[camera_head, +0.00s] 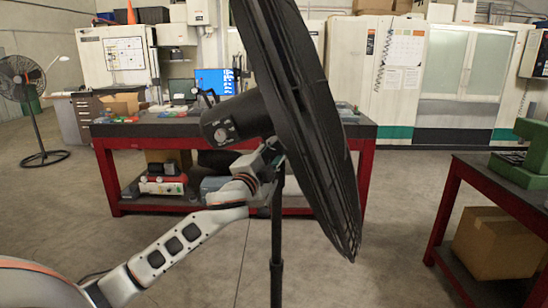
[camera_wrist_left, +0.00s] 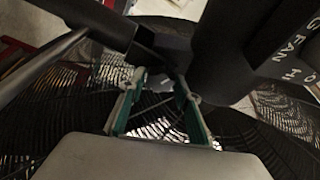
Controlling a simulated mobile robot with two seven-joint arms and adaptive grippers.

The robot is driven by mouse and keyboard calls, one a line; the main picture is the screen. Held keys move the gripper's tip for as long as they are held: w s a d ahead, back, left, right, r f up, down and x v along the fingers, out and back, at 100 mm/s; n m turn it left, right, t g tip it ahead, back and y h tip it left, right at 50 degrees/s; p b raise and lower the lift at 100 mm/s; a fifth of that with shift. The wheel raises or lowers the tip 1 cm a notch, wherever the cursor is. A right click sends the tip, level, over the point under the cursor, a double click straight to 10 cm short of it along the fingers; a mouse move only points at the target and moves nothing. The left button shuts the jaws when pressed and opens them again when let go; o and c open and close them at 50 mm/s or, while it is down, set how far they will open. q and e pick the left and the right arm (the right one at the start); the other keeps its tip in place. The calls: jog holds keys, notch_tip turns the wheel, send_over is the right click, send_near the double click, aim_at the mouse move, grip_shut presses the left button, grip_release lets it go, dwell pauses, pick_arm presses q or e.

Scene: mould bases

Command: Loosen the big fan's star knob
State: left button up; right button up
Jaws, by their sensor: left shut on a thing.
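The big fan (camera_head: 310,120) stands close in front of me in the head view, its black round cage tilted and seen nearly edge-on. Its dark motor housing (camera_head: 236,120) points left, and its thin pole (camera_head: 277,245) runs down to the floor. My left gripper (camera_head: 277,152) reaches in from the left, below the housing, at the pole's top joint. In the left wrist view its green-padded fingers (camera_wrist_left: 158,98) are shut on the star knob (camera_wrist_left: 157,83), which is small, dim and mostly hidden between them. The cage spreads behind. My right gripper is out of view.
A red workbench (camera_head: 108,182) with tools stands behind the fan. Another red-framed bench (camera_head: 448,212) with a green machine (camera_head: 522,150) is at the right, a cardboard box (camera_head: 497,243) beneath. A smaller fan (camera_head: 30,95) stands far left. Floor between is open.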

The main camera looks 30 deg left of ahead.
pick_arm(q)
jog(key=shift+f+n+t+y+b, duration=0.1)
jog(key=shift+n+t+y+b, duration=0.4)
jog(key=shift+n, duration=1.1)
jog(key=o, duration=1.1)
jog(key=v, duration=1.2)
jog(key=shift+d, duration=0.1)
